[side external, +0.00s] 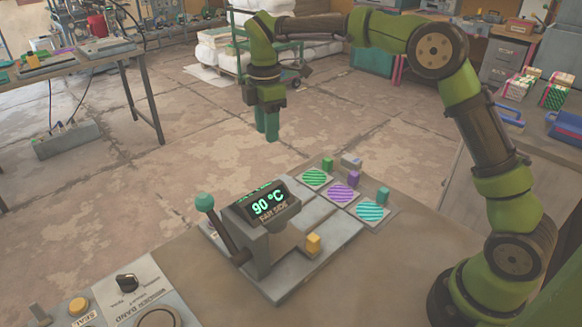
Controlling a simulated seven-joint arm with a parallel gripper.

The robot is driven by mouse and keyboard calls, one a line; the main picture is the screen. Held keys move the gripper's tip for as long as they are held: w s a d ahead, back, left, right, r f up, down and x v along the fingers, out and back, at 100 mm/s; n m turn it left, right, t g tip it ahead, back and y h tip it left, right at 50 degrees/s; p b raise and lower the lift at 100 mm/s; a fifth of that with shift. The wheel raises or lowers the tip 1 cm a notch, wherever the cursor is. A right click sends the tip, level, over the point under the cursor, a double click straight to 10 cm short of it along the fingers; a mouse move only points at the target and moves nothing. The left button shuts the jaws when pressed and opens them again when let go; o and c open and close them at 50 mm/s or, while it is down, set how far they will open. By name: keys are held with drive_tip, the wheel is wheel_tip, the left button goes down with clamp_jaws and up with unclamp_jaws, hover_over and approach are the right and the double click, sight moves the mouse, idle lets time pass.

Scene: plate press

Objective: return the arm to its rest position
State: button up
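My gripper (267,134) hangs at the end of my green arm, pointing down, in the upper middle of the side external view. It is raised in the air beyond the press, apart from everything. Its two teal fingers look close together with no object visible between them. The plate press (265,240) stands on the table, its display reading "90 °C" and "FAR SIDE". Its lever with a teal knob (204,202) leans up to the left.
A control panel (110,300) is at front left. Space around my gripper is clear.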

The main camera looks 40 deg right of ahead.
drive_tip(key=shift+r, duration=0.1)
idle(0.3)
drive_tip(key=s+d+r+m+t+y, duration=0.1)
drive_tip(key=s+r+m+t, duration=0.1)
drive_tip(key=s+m, duration=0.7)
drive_tip(key=s+d+r+m+t+y, duration=0.1)
drive_tip(key=s+m+t, duration=0.4)
drive_tip(key=s+m, duration=0.5)
drive_tip(key=s+d, duration=0.1)
drive_tip(key=s, duration=0.7)
drive_tip(key=shift+r, duration=0.4)
